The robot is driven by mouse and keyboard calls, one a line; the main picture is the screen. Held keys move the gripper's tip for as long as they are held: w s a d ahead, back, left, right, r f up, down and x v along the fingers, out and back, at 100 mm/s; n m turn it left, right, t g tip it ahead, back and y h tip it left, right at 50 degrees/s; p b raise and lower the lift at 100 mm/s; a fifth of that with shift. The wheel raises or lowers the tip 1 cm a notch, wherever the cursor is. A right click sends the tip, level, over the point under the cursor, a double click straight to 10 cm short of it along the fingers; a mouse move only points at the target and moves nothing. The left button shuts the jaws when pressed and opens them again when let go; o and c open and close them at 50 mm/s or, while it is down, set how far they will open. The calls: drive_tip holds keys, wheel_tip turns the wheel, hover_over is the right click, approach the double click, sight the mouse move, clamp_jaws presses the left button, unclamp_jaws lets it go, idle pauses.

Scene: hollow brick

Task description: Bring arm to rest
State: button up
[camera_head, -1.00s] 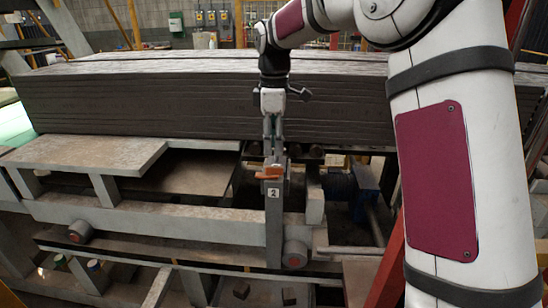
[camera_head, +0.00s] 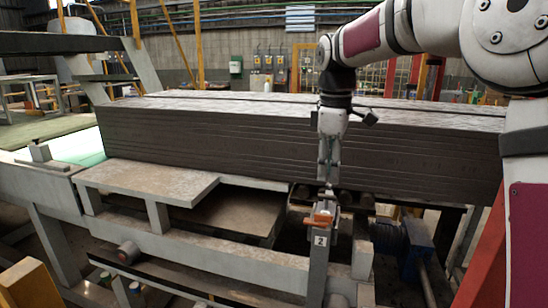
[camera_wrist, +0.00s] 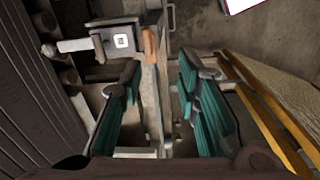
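My gripper (camera_head: 328,182) hangs from my arm, pointing down in front of the long stack of dark grey slabs (camera_head: 250,141). It is above an upright grey post with a "2" label (camera_head: 318,258) and an orange piece (camera_head: 321,219) on its top. In the wrist view my gripper (camera_wrist: 162,85) has two teal-padded fingers spread apart, with nothing held between them. The orange piece (camera_wrist: 150,50) shows beyond the fingertips there, beside a metal part with a white square tag (camera_wrist: 121,41). Whether a finger touches the post, I cannot tell.
A grey bench-like ledge (camera_head: 150,181) and a steel frame (camera_head: 200,245) stand left of the post. A blue motor-like part (camera_head: 417,245) and a red beam (camera_head: 487,262) are at the right. A yellow rail (camera_wrist: 265,115) runs along the wrist view's right side.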

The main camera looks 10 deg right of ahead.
drive_tip(key=s+r+m+t, duration=0.3)
drive_tip(key=s+m, duration=0.4)
drive_tip(key=s, duration=1.1)
drive_tip(key=s+f+m+t, duration=0.1)
drive_tip(key=s+f+m, duration=0.4)
drive_tip(key=s, duration=0.7)
drive_tip(key=shift+d+f+t, duration=0.3)
drive_tip(key=shift+f, duration=0.45)
